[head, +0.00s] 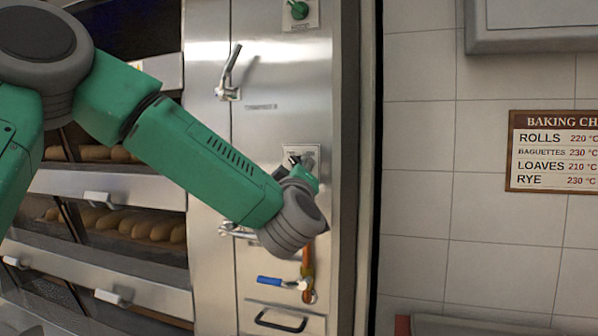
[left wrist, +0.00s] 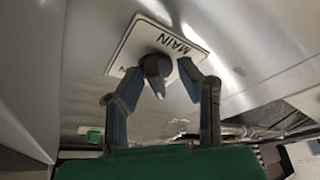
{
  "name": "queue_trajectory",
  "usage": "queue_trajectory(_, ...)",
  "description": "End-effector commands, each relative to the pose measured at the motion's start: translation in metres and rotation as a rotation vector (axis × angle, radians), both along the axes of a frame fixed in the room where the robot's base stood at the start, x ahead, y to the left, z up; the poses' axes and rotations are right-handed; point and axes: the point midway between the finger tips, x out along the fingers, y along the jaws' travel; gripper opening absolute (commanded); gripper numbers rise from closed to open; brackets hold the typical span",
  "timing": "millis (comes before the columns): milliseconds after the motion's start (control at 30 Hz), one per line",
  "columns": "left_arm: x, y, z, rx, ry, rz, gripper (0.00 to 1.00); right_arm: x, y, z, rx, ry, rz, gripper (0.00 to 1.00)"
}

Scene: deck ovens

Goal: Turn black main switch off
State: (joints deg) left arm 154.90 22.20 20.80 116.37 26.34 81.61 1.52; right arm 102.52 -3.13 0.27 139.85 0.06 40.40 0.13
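The black main switch (left wrist: 155,70) is a dark knob on a white plate (left wrist: 131,45) lettered MAIN, which looks tilted in the left wrist view. The knob's pointed grip faces down toward my gripper. My left gripper (left wrist: 160,71) is open, with one finger on each side of the knob. I see gaps beside the knob and cannot tell whether either finger touches it. In the head view, the plate (head: 312,151) shows on the steel panel, and my left gripper (head: 292,162) is in front of it. My wrist and forearm hide most of both. My right gripper is in neither view.
On the steel panel are a green knob (head: 299,9) above, a metal lever (head: 230,75), a blue-handled valve (head: 277,282) and a black pull handle (head: 280,321). Ovens with bread (head: 150,228) stand left. A baking chart (head: 555,150) hangs on the tiled wall.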

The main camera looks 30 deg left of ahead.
Motion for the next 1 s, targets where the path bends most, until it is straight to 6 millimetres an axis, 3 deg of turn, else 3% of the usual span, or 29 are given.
queue_trajectory(267, -0.007, -0.004, 0.001, 0.001, -0.005, -0.002, 0.32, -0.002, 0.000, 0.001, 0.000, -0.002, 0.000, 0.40)
queue_trajectory(700, -0.076, -0.044, -0.024, 0.002, -0.001, -0.002, 0.32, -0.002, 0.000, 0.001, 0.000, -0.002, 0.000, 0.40)
queue_trajectory(1000, -0.098, -0.057, -0.032, 0.000, 0.000, 0.000, 0.32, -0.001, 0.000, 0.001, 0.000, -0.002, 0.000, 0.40)
